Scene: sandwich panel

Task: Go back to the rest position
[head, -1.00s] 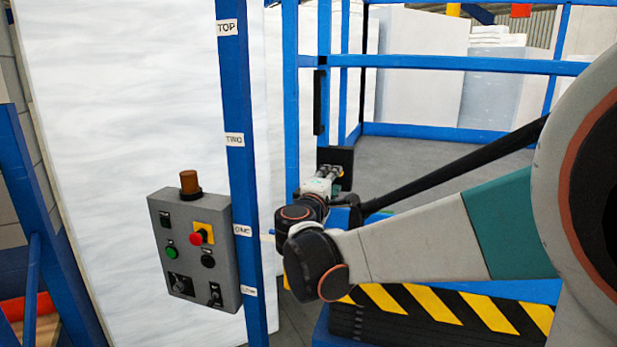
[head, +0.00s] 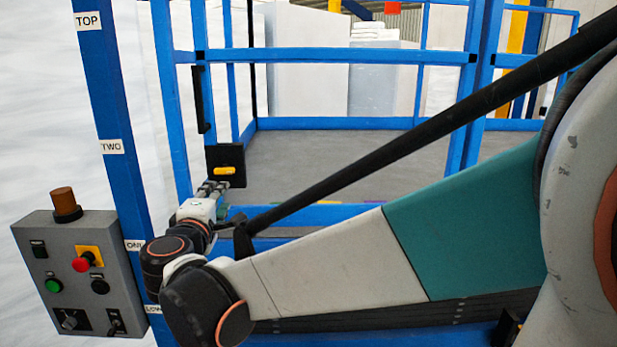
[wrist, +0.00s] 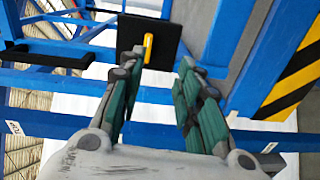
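My gripper (head: 216,190) is in front of the blue gate frame in the head view, beside a black plate with a yellow latch (head: 229,170). In the wrist view my gripper (wrist: 160,68) has its two green-padded fingers spread apart, with nothing between them. The yellow latch (wrist: 148,46) on its black plate shows just beyond the fingertips there. I cannot tell whether a finger touches the plate.
A grey control box (head: 77,275) with a red button and a green button hangs at left on a blue post (head: 113,150) with level labels. A black vertical handle (head: 203,99) is on the gate frame. Grey floor (head: 330,165) lies open behind the bars.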

